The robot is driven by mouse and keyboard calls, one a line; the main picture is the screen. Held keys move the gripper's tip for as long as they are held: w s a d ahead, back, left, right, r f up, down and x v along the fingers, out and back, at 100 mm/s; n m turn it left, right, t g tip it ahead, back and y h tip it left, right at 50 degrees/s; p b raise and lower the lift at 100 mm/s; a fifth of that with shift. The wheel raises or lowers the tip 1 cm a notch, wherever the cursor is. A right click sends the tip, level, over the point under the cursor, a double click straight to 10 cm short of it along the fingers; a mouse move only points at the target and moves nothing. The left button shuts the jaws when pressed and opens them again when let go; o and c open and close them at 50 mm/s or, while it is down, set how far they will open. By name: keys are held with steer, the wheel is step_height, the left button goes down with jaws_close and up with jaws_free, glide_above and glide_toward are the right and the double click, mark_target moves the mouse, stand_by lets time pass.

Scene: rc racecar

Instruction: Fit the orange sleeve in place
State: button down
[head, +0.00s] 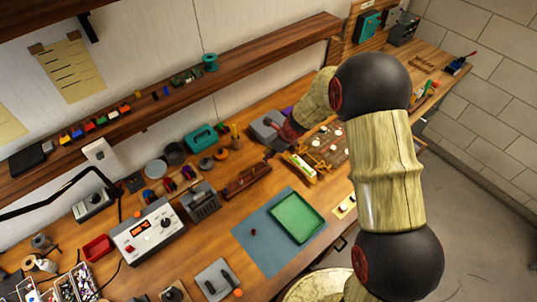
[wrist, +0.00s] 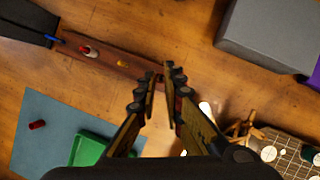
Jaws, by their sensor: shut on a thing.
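My gripper (wrist: 160,82) points down near the right end of a dark red-brown wooden rack (wrist: 105,57). Its fingers are close together, with a narrow gap at the tips. What they hold is too small and dark to make out. No clearly orange sleeve shows in the wrist view. A small red cylinder (wrist: 37,125) lies on the blue-grey mat (wrist: 42,105). The rack holds a blue piece, a red-and-white piece (wrist: 88,51) and a yellow piece (wrist: 121,62). In the head view my gripper (head: 270,153) is small and partly hidden by my arm, beyond the rack (head: 246,180).
A green tray (head: 298,216) lies on the mat. A brown board with white discs (head: 327,146) and a wooden frame (head: 301,164) stand right of my gripper. A grey box (wrist: 270,35) is at the upper right. Bare bench shows around the rack.

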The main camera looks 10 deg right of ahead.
steer(key=shift+f+b, duration=1.3)
steer(key=shift+f, duration=0.65)
steer(key=c, duration=1.8)
jaws_free()
steer(key=shift+r, duration=0.1)
steer(key=v, duration=1.2)
